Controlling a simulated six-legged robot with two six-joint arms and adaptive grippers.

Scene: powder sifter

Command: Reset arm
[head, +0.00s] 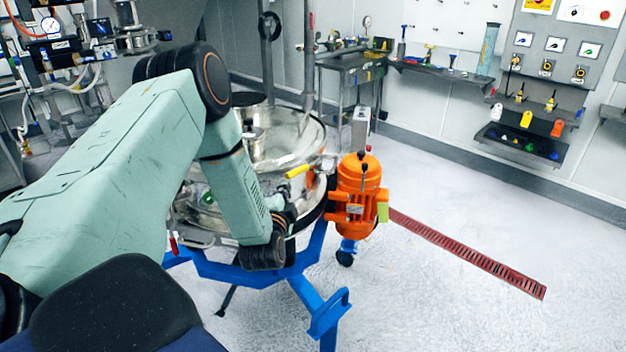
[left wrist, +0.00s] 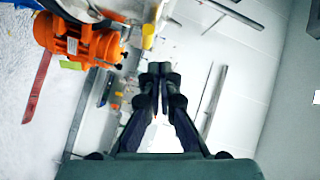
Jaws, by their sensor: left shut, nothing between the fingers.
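My left arm comes in from the left in the head view, bends at a dark elbow joint and hangs down in front of the steel sifter (head: 285,140). My left gripper (head: 284,208) is small and partly hidden by its own wrist there, close to the sifter's near right side in the picture. In the left wrist view my left gripper (left wrist: 161,72) has its two dark fingers together at the tips, with nothing between them. I cannot tell whether it touches the sifter. My right gripper is in neither view.
An orange motor (head: 358,185) sits beside the sifter on its blue frame (head: 310,290); it also shows in the left wrist view (left wrist: 75,38). A steel table (head: 350,58) and wall shelves (head: 440,72) stand behind. The floor right of the frame is clear, with a red drain grate (head: 465,252).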

